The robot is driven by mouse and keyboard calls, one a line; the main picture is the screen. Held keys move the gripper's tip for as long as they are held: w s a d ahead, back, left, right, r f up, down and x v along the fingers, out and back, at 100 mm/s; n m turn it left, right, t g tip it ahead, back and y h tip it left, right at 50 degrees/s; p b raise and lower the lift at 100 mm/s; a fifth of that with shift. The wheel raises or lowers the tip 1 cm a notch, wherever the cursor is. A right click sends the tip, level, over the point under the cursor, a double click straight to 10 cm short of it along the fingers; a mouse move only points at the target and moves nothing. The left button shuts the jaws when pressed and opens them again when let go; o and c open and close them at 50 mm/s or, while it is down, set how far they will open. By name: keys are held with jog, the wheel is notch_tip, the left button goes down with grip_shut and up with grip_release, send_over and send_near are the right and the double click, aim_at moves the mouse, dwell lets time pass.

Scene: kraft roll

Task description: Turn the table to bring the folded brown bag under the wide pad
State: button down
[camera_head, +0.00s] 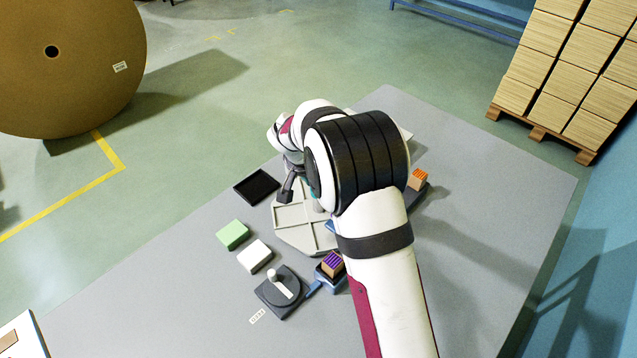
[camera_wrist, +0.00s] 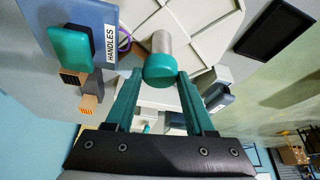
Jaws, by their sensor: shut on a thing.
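The table to turn is a pale grey, many-sided turntable (camera_head: 292,215) with raised ribs dividing its top. Its upright grey post with a teal round cap (camera_wrist: 160,70) shows in the wrist view. My gripper (camera_wrist: 161,80) has its two teal fingers closed on either side of the cap. In the head view my arm covers the gripper and much of the turntable. I cannot make out the folded brown bag in either view. A teal block (camera_wrist: 70,47) tops the blue station labelled HANDLES (camera_wrist: 97,14); I cannot tell if any pad in view is the wide one.
A black tray (camera_head: 257,187), a green block (camera_head: 232,235), a white block (camera_head: 255,256) and a dark dial (camera_head: 278,291) lie left of the turntable. A purple-striped block (camera_head: 332,264) and an orange-striped block (camera_head: 418,180) sit beside it. The bench's right side is clear.

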jog(key=shift+w+a+m+g+h, duration=0.1)
jog(key=shift+m+g+h, duration=0.3)
jog(key=shift+m, duration=1.05)
jog(key=shift+a+m+g+h, duration=0.1)
jog(key=shift+m+g+h, duration=0.3)
jog(key=shift+m, duration=1.05)
jog(key=shift+w+m+g, duration=0.1)
jog(key=shift+m+g, duration=0.7)
jog(key=shift+m, duration=1.2)
jog(key=shift+m+g, duration=0.3)
jog(key=shift+m, duration=0.4)
jog(key=shift+c, duration=1.3)
grip_release()
jog(key=v, duration=1.2)
jog(key=shift+a, duration=0.1)
